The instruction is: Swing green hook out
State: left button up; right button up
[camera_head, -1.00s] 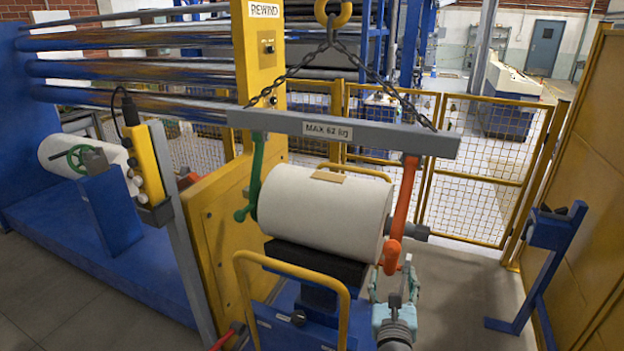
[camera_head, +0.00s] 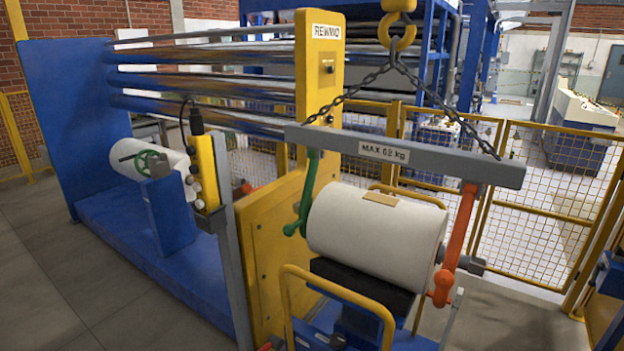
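The green hook (camera_head: 307,195) hangs from the left end of the grey spreader beam (camera_head: 400,153), marked MAX 62 kg. Its lower end is beside the left end of the white roll (camera_head: 374,236); I cannot tell whether it touches. The orange hook (camera_head: 456,245) hangs from the beam's right end, at the roll's right end near a grey shaft stub. The roll rests on a black cradle (camera_head: 360,287) on a blue cart. Neither of my grippers shows in this view.
A yellow pendant control (camera_head: 207,172) is on a grey post left of the yellow REWIND plate (camera_head: 320,90). Another white roll (camera_head: 150,167) with a green handwheel sits further left. The cart's yellow handle (camera_head: 335,290) stands in front. Yellow mesh fencing (camera_head: 530,200) closes the back right.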

aim_at(289, 230)
jog(key=z, duration=0.1)
jog(key=k, duration=0.45)
jog(key=u, duration=1.1)
jog(key=i, duration=1.85)
jog(key=z, duration=1.45)
